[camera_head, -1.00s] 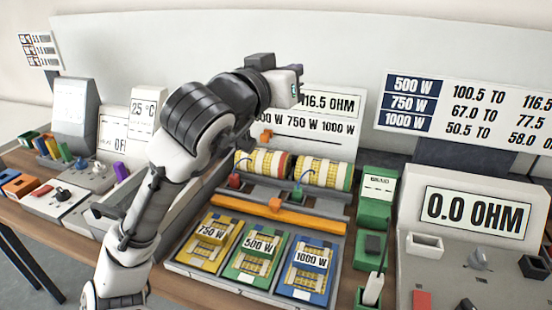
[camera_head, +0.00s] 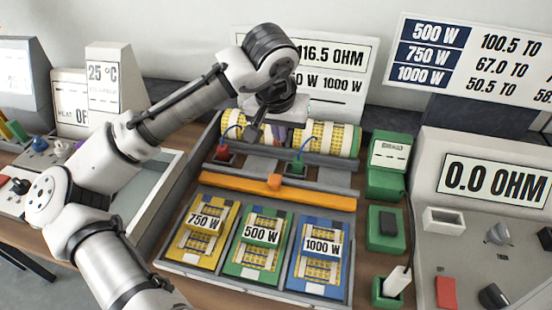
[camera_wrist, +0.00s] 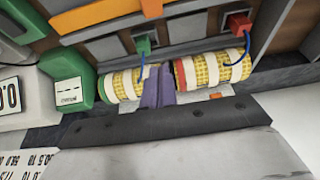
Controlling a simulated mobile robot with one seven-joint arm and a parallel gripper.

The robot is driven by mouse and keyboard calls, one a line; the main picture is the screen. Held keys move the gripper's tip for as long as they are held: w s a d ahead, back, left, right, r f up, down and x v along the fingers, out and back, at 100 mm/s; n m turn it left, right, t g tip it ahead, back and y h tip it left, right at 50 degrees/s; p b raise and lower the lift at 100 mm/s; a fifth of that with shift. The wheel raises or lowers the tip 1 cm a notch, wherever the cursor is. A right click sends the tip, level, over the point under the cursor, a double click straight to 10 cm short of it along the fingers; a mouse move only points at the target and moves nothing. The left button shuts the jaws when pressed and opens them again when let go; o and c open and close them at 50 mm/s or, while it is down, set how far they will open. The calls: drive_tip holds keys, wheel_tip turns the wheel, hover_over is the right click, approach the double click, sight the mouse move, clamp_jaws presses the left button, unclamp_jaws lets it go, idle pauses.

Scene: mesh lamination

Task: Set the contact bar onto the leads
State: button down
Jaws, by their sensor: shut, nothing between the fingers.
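A red clip (camera_head: 222,153) and a green clip (camera_head: 296,168), each with a blue wire, are the leads, between the bar and the yellow mesh rolls (camera_head: 343,139). The wires run up to the rolls. My gripper (camera_head: 277,138) is over the middle of the rolls, behind the bar, shut and empty. Its purple fingers (camera_wrist: 160,75) cover the gap between the rolls.
Yellow, green (camera_head: 259,240) and blue mesh panels lie in front of the bar. Green boxes (camera_head: 385,228) and a grey ohm meter (camera_head: 485,190) stand to the right. A sign (camera_head: 350,55) stands behind the rolls. A pale trough (camera_head: 150,195) lies to the left.

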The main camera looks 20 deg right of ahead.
sight(275, 186)
drive_tip(key=shift+s, duration=0.1)
drive_tip(key=p+x, duration=0.1)
drive_tip(key=x, duration=0.9)
drive_tip(key=shift+p, duration=0.4)
drive_tip(key=s+a, duration=0.1)
drive_tip(key=s+a+p, duration=0.1)
drive_tip(key=shift+s+r, duration=0.1)
drive_tip(key=shift+s, duration=0.25)
drive_tip(key=shift+s+a, duration=0.1)
drive_tip(key=shift+s, duration=0.15)
